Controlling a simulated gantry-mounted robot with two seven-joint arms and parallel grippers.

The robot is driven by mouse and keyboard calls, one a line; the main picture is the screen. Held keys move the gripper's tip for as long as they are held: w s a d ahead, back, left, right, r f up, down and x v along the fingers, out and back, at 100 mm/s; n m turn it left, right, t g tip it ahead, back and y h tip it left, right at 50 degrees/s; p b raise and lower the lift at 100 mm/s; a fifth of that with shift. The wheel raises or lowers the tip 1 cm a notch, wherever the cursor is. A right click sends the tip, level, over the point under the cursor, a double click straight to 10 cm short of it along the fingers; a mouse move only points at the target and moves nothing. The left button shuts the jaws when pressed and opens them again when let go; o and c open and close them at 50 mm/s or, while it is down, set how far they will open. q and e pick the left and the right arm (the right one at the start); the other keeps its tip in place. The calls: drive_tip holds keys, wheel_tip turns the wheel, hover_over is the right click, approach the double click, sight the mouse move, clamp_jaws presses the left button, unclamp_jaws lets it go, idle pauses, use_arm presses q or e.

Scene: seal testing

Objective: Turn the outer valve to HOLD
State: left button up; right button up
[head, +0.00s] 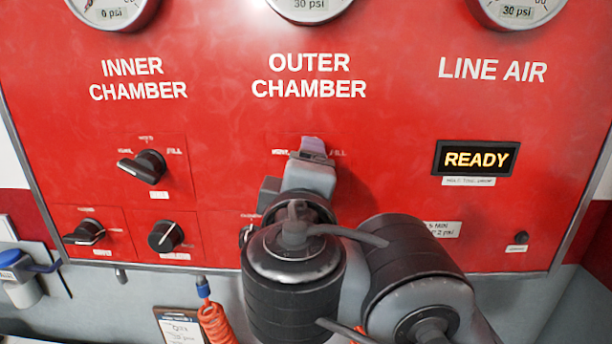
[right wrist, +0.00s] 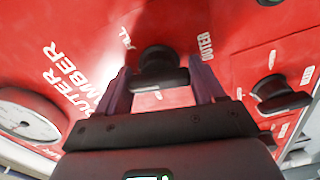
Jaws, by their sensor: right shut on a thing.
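The outer valve is a black knob (right wrist: 158,56) with a bar handle on the red panel, seen in the right wrist view. My right gripper (right wrist: 160,76) is shut on it, with one purple finger at each end of the bar. In the head view my right gripper (head: 312,148) is in front of the panel below the OUTER CHAMBER lettering, and it and my arm hide the valve. A FILL label shows beside the knob in the wrist view. The HOLD mark cannot be made out, so I cannot tell the setting. My left gripper is not in view.
The inner chamber knob (head: 143,167) sits to the left, with two smaller knobs (head: 85,232) (head: 166,236) below it. Another black knob (right wrist: 280,96) is close to my right gripper. A READY display (head: 477,159) is at right. An orange coiled hose (head: 214,324) hangs below.

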drive_tip(key=shift+n, duration=1.1)
drive_tip(key=o, duration=1)
drive_tip(key=shift+c, duration=0.2)
drive_tip(key=shift+s, duration=0.1)
